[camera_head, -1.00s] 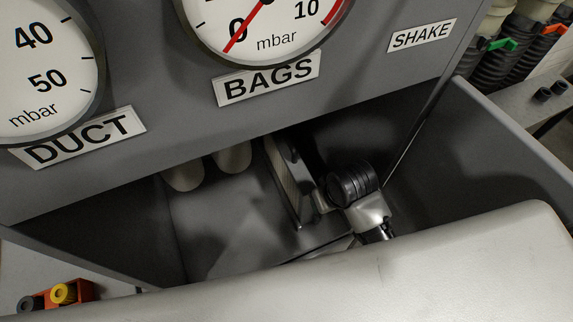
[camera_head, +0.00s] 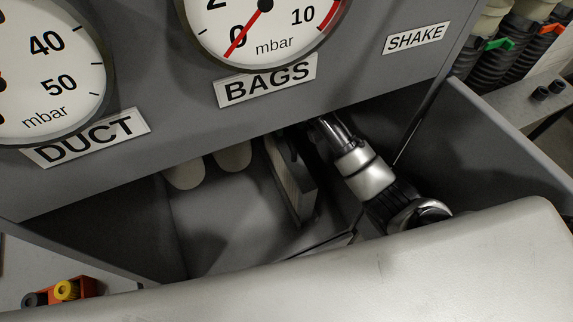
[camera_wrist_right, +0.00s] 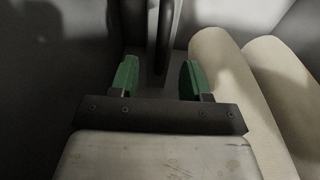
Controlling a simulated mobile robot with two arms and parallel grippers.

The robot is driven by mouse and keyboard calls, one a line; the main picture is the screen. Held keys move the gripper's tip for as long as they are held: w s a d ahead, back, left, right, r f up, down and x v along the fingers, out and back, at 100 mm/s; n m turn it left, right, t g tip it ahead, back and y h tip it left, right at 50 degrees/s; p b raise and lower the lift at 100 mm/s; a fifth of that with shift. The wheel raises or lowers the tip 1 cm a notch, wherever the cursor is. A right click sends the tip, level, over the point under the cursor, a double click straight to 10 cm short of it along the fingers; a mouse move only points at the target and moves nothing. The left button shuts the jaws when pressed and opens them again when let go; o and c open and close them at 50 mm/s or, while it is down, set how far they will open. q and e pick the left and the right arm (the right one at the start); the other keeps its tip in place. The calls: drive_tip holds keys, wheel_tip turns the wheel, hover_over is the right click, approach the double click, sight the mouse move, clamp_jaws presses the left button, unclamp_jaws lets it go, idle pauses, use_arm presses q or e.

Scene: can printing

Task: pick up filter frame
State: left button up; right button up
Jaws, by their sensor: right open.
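The filter frame (camera_head: 292,182) is a thin upright panel with a pale ribbed face and dark edges. It stands inside the grey open compartment under the gauges. My right arm reaches in on its right side, and the hand passes up behind the cabinet's lower edge, so the fingertips are hidden in the head view. In the right wrist view the green-padded right gripper (camera_wrist_right: 160,78) is open. A dark upright bar (camera_wrist_right: 165,42), seemingly part of the frame, stands between the fingers' lines, with gaps on both sides. The left gripper is not in view.
Pale rounded filter bags (camera_head: 234,157) hang left of the frame and stand close right of the fingers in the wrist view (camera_wrist_right: 225,85). The compartment's right wall (camera_head: 500,135) and the gauge panel (camera_head: 160,95) bound the space. An orange tray (camera_head: 72,289) sits lower left.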

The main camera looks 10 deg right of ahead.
sight(286, 135)
drive_tip(key=f, duration=0.4)
drive_tip(key=w+f, duration=0.1)
drive_tip(key=f, duration=0.1)
drive_tip(key=shift+a+f, duration=0.2)
drive_tip(key=shift+f, duration=0.05)
drive_tip(key=shift+s, duration=0.1)
drive_tip(key=shift+c, duration=0.4)
clamp_jaws()
drive_tip(key=shift+r, duration=0.1)
idle(0.6)
